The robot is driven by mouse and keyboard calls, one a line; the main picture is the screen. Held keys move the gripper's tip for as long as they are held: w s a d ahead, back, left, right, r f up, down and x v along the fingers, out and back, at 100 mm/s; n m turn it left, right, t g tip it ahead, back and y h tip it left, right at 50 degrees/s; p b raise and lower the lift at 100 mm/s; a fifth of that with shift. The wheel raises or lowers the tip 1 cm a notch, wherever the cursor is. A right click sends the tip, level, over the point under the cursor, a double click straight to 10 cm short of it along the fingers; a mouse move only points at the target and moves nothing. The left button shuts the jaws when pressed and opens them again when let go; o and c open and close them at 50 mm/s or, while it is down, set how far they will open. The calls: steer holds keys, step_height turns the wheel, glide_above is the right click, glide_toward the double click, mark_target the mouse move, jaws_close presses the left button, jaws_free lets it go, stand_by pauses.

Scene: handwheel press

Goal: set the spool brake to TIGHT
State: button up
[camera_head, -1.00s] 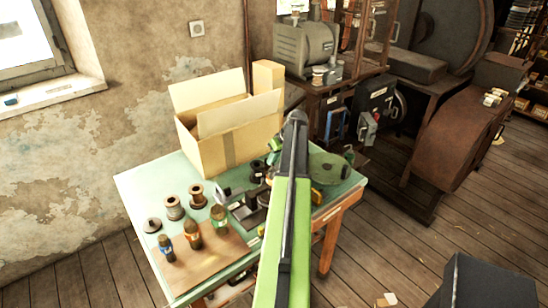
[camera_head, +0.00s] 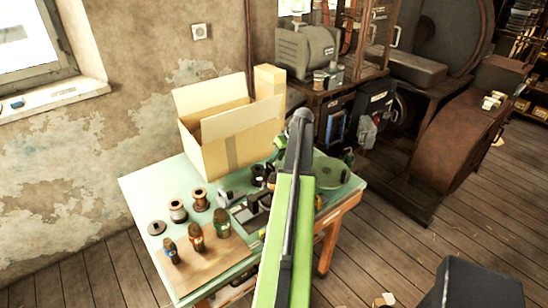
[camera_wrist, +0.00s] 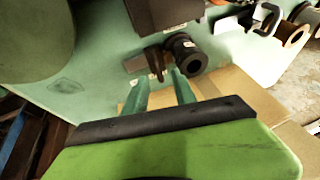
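My gripper (camera_wrist: 158,82) shows in the wrist view with two green fingers apart. A black cylindrical part (camera_wrist: 186,53) lies just beyond the fingertips, with a small dark brown piece (camera_wrist: 154,59) beside it, close to the fingertip gap. I cannot tell whether they touch. A dark block (camera_wrist: 165,12) sits behind them. I cannot tell which part is the spool brake, and no TIGHT mark is readable. In the head view, a dark bench fixture (camera_head: 252,213) stands on the green table (camera_head: 150,195), partly hidden by my arm; the gripper's fingers cannot be made out there.
An open cardboard box (camera_head: 235,145) stands at the back of the table. Spools (camera_head: 200,199) and several small bottles (camera_head: 196,237) stand at the left, the bottles on a brown board (camera_head: 210,265). A round green disc (camera_head: 330,172) lies right of my arm. Machinery (camera_head: 375,105) stands behind.

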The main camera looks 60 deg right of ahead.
steer(key=p+v, duration=1)
steer(key=v, duration=0.3)
